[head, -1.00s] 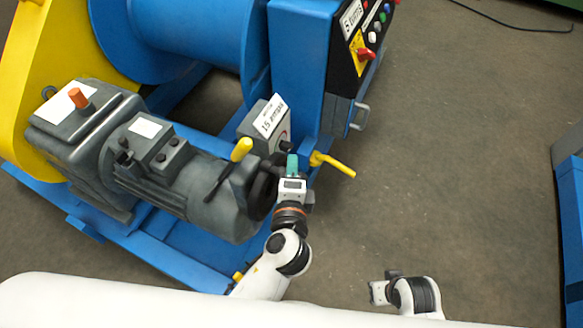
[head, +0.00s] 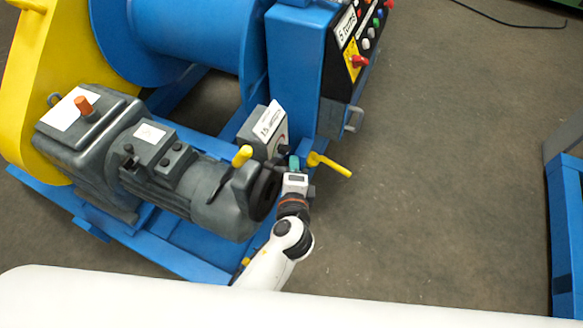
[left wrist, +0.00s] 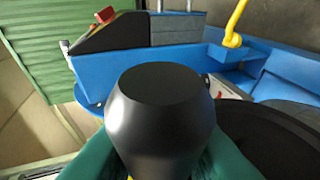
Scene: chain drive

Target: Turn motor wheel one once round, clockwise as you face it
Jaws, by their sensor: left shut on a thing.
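The dark motor wheel (head: 265,193) sits on the end of the grey motor (head: 215,205). In the left wrist view the wheel (left wrist: 275,140) is a dark curved disc at the lower right. My left gripper (head: 294,164) has teal fingertips and is at the wheel's right side. In the left wrist view its teal fingers are shut on a black knob (left wrist: 160,115), which fills the middle of that view. The knob's join to the wheel is hidden. My right gripper is not in view.
A yellow lever (head: 328,164) stands close beyond my left gripper. A grey labelled box (head: 262,130) and a blue cabinet with a control panel (head: 365,40) stand behind. A yellow-tipped lever (head: 243,156) rises from the motor. Open floor (head: 440,170) lies to the right.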

